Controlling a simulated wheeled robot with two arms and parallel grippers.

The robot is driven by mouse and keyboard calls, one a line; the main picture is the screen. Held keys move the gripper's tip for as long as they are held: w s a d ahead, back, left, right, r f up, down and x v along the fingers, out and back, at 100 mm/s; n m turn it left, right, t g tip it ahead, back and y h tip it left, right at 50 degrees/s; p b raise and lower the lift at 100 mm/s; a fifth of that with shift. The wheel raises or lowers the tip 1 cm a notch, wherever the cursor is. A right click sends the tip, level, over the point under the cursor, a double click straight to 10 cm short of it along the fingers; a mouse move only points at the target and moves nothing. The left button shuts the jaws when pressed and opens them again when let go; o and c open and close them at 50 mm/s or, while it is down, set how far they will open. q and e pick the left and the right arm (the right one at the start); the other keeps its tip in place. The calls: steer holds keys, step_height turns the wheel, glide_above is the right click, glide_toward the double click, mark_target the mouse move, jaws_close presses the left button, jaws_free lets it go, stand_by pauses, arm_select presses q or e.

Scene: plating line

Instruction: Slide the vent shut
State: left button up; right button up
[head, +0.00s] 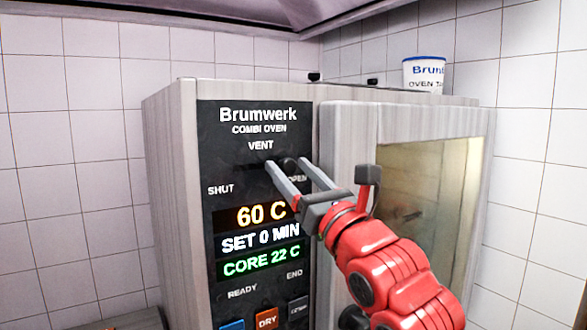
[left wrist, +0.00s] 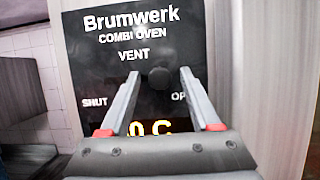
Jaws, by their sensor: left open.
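The vent control is a dark round knob (head: 288,163) on the black oven panel (head: 228,150), under the word VENT. SHUT is printed to its lower left and OPEN to its lower right. The knob sits nearer the OPEN side. My left gripper (head: 286,162) is open, with its two grey fingers pointing at the panel and a tip on either side of the knob. In the left wrist view the knob (left wrist: 158,78) shows between the fingertips (left wrist: 159,72). I cannot tell whether either finger touches it. My right gripper is not in view.
The oven door (head: 350,130) with its window (head: 420,170) is right of the panel, behind my left arm. Lit readouts (head: 262,240) and buttons (head: 266,320) are below the vent. A white tub (head: 423,75) stands on the oven top. Tiled walls surround the oven.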

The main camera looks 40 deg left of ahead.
arm_select(q)
jaws_close()
stand_by(1.3)
